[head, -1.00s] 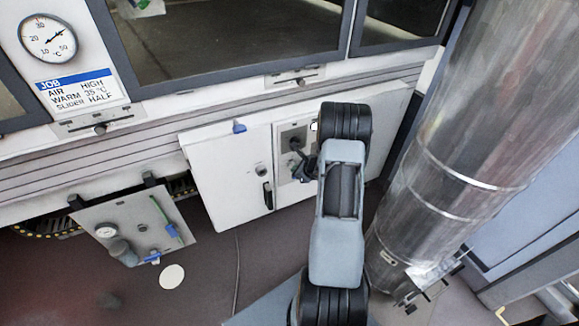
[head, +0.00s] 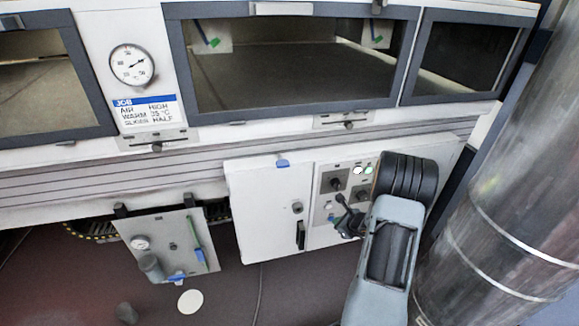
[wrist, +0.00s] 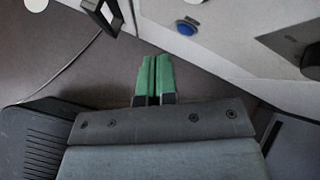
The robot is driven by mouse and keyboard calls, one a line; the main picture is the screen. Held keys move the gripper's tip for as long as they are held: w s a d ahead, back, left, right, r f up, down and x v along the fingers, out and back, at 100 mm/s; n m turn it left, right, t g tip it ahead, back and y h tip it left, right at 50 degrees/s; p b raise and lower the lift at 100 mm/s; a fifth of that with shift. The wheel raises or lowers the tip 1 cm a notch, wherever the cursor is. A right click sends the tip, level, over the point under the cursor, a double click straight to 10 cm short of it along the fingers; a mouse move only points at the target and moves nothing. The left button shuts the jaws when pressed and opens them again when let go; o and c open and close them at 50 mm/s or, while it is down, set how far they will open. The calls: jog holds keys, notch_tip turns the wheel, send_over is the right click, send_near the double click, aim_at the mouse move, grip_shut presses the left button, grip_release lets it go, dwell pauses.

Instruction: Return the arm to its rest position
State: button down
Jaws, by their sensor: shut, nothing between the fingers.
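My gripper (wrist: 152,78) shows in the wrist view with its two green fingers side by side, shut and empty. Below it in that view is the floor, with a white cabinet close by on the right. In the head view my arm rises at the lower right in front of the control panel, and part of the dark wrist end (head: 348,216) shows beside the panel. The green fingers cannot be made out in the head view.
The white cabinet (head: 270,215) with a black handle and the control panel (head: 335,184) stand close to my arm. A large metal duct (head: 505,200) is on the right. A grey panel (head: 160,245) with a gauge hangs at left. The tunnel windows (head: 290,75) are above.

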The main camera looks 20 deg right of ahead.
jog(key=s+a+r+n+g+y+p, duration=0.2)
jog(key=s+a+r+n+g+p, duration=0.15)
jog(key=a+r+n, duration=0.4)
jog(key=s+a+r+n+g+y+p, duration=0.25)
jog(key=s+a+r+n+p, duration=0.2)
jog(key=a+r+n, duration=0.35)
jog(key=s+a+r+n+h+p, duration=0.2)
jog(key=r+n+p, duration=0.3)
jog(key=r, duration=0.5)
jog(key=s+a+r+n+h+p, duration=0.2)
jog(key=s+a+r+n+p, duration=0.1)
jog(key=r, duration=0.7)
jog(key=s+a+r+n+h+p, duration=0.2)
jog(key=r+n+p, duration=0.4)
jog(key=r, duration=0.4)
jog(key=shift+s+a+n+p, duration=0.3)
jog(key=shift+s+a+n, duration=0.05)
jog(key=shift+s+a, duration=0.5)
